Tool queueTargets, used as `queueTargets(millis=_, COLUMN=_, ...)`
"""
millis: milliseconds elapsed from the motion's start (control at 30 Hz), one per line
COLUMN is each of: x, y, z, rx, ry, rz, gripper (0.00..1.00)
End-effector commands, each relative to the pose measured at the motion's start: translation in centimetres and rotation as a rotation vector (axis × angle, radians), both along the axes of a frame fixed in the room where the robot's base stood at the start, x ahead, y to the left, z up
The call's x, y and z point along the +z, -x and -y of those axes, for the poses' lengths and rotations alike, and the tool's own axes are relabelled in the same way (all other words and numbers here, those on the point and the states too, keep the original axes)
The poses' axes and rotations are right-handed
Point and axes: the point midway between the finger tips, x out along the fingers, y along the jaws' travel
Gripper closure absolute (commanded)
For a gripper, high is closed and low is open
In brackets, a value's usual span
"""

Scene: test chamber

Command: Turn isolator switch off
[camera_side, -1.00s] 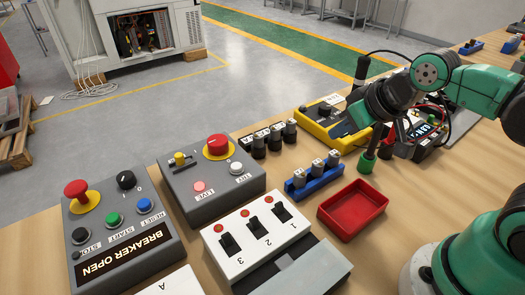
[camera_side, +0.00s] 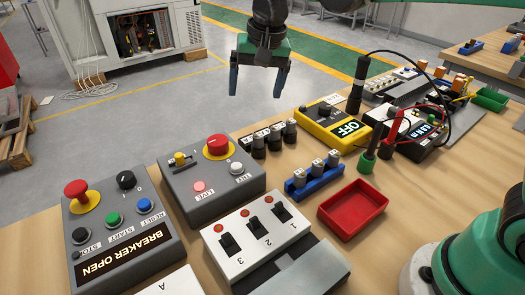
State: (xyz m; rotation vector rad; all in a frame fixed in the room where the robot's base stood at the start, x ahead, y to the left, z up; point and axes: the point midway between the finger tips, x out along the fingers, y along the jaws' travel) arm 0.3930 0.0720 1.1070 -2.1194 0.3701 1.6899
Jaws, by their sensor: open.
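A grey box (camera_side: 205,188) at the centre left carries a large red knob on a yellow disc (camera_side: 218,147), which looks like the isolator switch. Its exact turn position is hard to read. The same box has a small yellow switch (camera_side: 179,158), a pink lamp (camera_side: 199,187) marked LIVE and a white button (camera_side: 236,168) marked TEST. My gripper (camera_side: 257,92) hangs in the air, fingers pointing down and spread apart, with nothing between them. In the picture it is above and right of the red knob, clearly apart from it.
Left is a panel (camera_side: 124,226) reading BREAKER OPEN, with a red mushroom button (camera_side: 77,194). A white three-switch box (camera_side: 259,238) stands in front.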

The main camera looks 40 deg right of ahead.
Motion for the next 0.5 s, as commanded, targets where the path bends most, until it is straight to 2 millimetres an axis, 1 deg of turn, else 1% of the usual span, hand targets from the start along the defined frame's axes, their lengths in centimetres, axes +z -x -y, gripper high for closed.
queueTargets(millis=33, x=-0.6, y=-1.3, z=-1.0, rx=-0.035, ry=-0.006, rz=-0.035, gripper=0.11)
queueTargets(millis=100, x=-1.6, y=-2.6, z=-2.3, rx=-0.094, ry=-0.011, rz=-0.083, gripper=0.11)
queueTargets(millis=200, x=-3.1, y=-3.9, z=-3.9, rx=-0.171, ry=-0.01, rz=-0.145, gripper=0.11)
queueTargets(millis=333, x=-5.0, y=-4.8, z=-5.4, rx=-0.248, ry=-0.002, rz=-0.204, gripper=0.11)
queueTargets(millis=500, x=-6.3, y=-5.1, z=-6.3, rx=-0.299, ry=0.007, rz=-0.237, gripper=0.11)
